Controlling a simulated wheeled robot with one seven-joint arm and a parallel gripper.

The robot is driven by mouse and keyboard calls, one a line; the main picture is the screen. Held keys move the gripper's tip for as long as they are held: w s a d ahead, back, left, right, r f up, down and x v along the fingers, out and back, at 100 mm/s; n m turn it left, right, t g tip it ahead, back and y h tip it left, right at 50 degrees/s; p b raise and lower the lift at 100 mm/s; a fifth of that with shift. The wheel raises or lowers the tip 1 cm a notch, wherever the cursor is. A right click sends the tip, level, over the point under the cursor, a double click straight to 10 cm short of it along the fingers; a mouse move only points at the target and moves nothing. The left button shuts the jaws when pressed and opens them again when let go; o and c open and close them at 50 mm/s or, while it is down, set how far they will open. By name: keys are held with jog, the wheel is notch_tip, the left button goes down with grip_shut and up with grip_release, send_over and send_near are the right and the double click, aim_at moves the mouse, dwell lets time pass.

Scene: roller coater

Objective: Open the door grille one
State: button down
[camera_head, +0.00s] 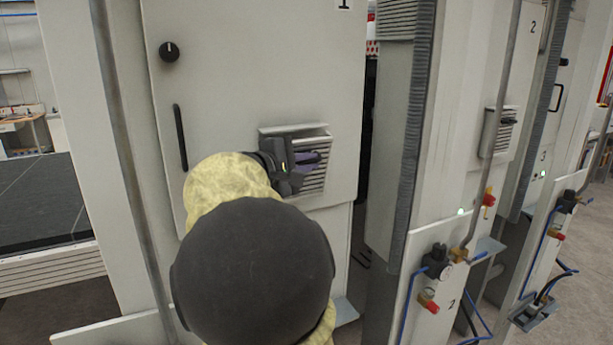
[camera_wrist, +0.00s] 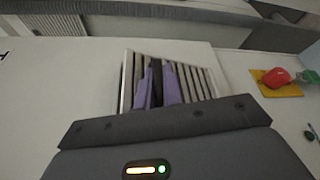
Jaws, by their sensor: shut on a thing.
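Door grille one (camera_head: 317,182) is a slatted light-grey panel low on the cabinet door (camera_head: 220,80) marked 1. In the wrist view its slats (camera_wrist: 197,78) run away from my gripper inside a pale frame. My gripper (camera_head: 322,158) is at the grille's upper part, and its purple fingers (camera_wrist: 158,88) are closed on the grille with a dark slat or gap between them. The exact contact is small and partly hidden. My arm covers the grille's left side in the head view. I cannot tell how far the grille stands open.
The door has a black knob (camera_head: 169,51) and a long black handle (camera_head: 181,137) left of the grille. A second cabinet with a similar grille (camera_head: 493,132) stands at right. Valves and blue hoses (camera_head: 437,262) are on its lower front. A narrow dark gap separates the cabinets.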

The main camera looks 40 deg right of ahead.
aim_at(312, 176)
jog(key=s+f+m+b, duration=0.1)
jog(key=b, duration=0.5)
jog(key=s+f+m+h+b, duration=0.1)
jog(key=s+m+b, duration=0.1)
jog(key=b, duration=0.4)
jog(key=shift+a+f, duration=0.3)
jog(key=shift+a, duration=0.1)
jog(key=shift+s+b, duration=0.15)
jog(key=shift+b, duration=0.4)
jog(key=shift+r, duration=0.1)
jog(key=c, duration=1.5)
grip_release()
jog(key=shift+a, duration=0.1)
